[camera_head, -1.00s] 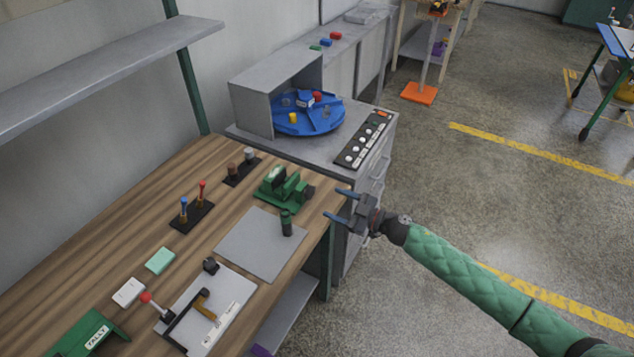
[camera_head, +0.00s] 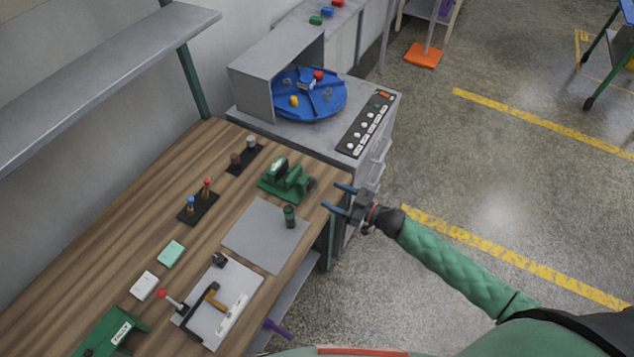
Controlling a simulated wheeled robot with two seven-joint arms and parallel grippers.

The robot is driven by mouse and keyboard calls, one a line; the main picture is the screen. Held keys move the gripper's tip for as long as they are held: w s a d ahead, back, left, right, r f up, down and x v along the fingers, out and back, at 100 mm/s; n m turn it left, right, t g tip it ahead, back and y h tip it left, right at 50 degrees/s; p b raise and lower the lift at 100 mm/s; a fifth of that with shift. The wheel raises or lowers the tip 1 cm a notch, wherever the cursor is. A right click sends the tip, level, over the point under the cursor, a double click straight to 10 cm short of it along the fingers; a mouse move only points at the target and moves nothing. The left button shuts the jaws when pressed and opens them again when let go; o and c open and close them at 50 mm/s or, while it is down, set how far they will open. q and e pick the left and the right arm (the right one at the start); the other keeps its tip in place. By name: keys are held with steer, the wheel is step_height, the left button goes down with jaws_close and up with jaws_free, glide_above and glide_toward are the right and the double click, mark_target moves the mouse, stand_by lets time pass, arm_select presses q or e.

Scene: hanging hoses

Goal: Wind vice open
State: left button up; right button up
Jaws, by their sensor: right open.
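The green vice (camera_head: 284,181) stands on the wooden workbench near its far right corner. A dark round part, which looks like its handle or screw end, faces right towards the bench edge. Its jaw gap is too small to judge. My right gripper (camera_head: 333,197) is open and empty, just right of the vice. Its two blue fingers point left towards the vice, with a small gap between them and the dark end. My left gripper is not in view.
A grey plate (camera_head: 262,238) with a dark green cylinder (camera_head: 289,216) lies in front of the vice. A black peg holder (camera_head: 199,206) and a toggle-clamp board (camera_head: 218,303) are further left. A grey cabinet with a blue turntable (camera_head: 331,101) stands behind. Open floor lies to the right.

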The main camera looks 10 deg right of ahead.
mark_target(314, 186)
steer(key=p+x, duration=0.2)
steer(key=x, duration=0.2)
steer(key=shift+w+a+r, duration=0.2)
steer(key=shift+a, duration=0.1)
steer(key=shift+p+x, duration=0.5)
steer(key=shift+x, duration=0.45)
steer(key=shift+f, duration=0.15)
steer(key=c, duration=1)
